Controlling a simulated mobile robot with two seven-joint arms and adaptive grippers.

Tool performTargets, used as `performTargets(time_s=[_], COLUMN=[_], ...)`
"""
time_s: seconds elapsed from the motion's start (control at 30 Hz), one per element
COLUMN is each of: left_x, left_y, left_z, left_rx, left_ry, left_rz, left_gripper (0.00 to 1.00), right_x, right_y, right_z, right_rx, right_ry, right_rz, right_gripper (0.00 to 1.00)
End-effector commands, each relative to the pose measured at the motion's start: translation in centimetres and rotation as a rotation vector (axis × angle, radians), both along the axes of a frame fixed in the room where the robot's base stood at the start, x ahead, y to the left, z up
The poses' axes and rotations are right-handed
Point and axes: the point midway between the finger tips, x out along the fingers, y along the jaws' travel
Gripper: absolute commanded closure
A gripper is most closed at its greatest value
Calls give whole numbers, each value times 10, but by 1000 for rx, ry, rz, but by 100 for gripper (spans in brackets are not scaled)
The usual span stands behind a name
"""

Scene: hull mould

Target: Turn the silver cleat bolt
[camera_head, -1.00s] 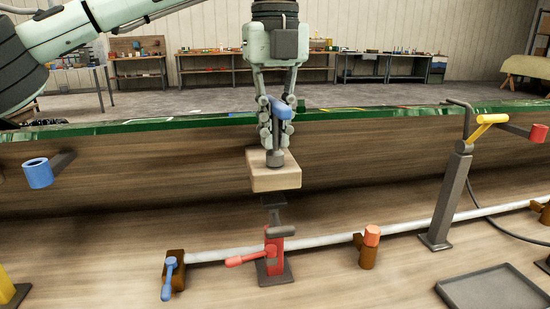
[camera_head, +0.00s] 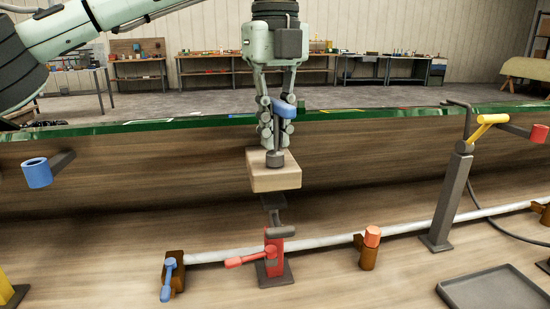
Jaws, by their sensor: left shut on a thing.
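My left gripper (camera_head: 275,134) points straight down from the top centre, over a pale wooden block (camera_head: 283,180). It is shut on a dark tool with a blue handle (camera_head: 285,110). The tool's shaft stands upright between the fingers. Its wider dark round foot (camera_head: 275,159) rests on or just above the block's top. No silver bolt can be made out; the foot covers that spot on the block. My right gripper is not in view.
A red clamp (camera_head: 274,254) stands below the block, beside a long pale pipe (camera_head: 330,244). A blue-handled bracket (camera_head: 170,275) is at the left. A yellow-handled post (camera_head: 449,198) and a grey tray (camera_head: 497,290) are at the right. A green-edged wall (camera_head: 130,125) runs behind.

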Motion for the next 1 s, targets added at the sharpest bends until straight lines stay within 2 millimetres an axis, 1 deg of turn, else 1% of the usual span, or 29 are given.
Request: performTargets(time_s=[0.27, 0.73, 1.0], left_x=[0, 0, 0], left_y=[0, 0, 0], left_z=[3, 26, 40], left_rx=[0, 0, -1], left_ry=[-1, 0, 0], left_rz=[-1, -1, 0], left_gripper=[100, 100, 100], right_x=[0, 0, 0], right_y=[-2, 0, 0], right_z=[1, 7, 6], right_rx=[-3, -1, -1], right_ry=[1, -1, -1], right_rz=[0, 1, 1], right_gripper=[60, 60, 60])
